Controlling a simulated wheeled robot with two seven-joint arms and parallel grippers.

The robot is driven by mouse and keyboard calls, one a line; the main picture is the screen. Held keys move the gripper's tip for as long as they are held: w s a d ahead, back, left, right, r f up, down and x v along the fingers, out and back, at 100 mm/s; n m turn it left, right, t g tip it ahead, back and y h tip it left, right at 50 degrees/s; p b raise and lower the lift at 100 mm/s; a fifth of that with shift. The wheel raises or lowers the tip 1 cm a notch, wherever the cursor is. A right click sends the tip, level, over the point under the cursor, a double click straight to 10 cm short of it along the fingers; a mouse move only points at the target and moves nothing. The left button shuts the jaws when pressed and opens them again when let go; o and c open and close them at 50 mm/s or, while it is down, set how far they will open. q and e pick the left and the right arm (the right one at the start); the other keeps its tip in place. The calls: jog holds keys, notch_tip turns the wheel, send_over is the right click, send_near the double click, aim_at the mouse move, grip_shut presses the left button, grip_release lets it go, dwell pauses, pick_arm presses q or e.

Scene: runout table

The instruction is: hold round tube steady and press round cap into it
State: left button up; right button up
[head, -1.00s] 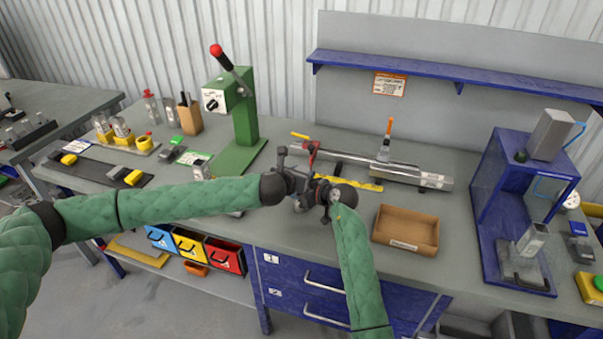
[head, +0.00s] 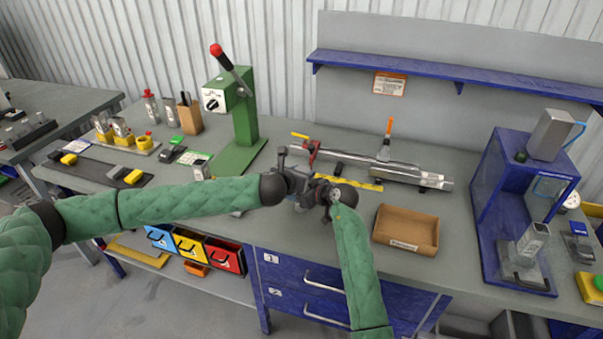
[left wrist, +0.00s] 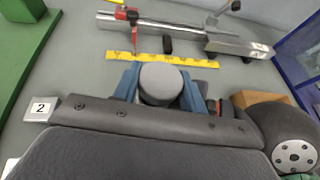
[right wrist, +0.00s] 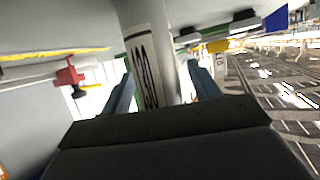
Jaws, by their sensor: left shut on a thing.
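A grey round cap (left wrist: 162,82) sits between the blue fingers of my left gripper (left wrist: 161,88), which is shut on it. Its flat round face points toward the left wrist camera. A pale round tube (right wrist: 152,55) with a black band and dark printing runs between the fingers of my right gripper (right wrist: 163,88) in the right wrist view. Whether those fingers press on the tube is unclear. In the head view my left gripper (head: 306,190) meets the right arm above the bench. The grippers hide the tube, the cap and any joint between them there.
Behind the grippers lie a yellow ruler (head: 362,184), a small black cylinder (head: 338,168) and a long metal rail with a red clamp (head: 313,150). An open cardboard box (head: 406,229) stands to the right. A green press (head: 243,120) stands to the left.

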jog(key=shift+r, duration=0.25)
jog(key=v, duration=1.2)
jog(key=shift+f, duration=0.2)
jog(key=shift+s+a+f, duration=0.1)
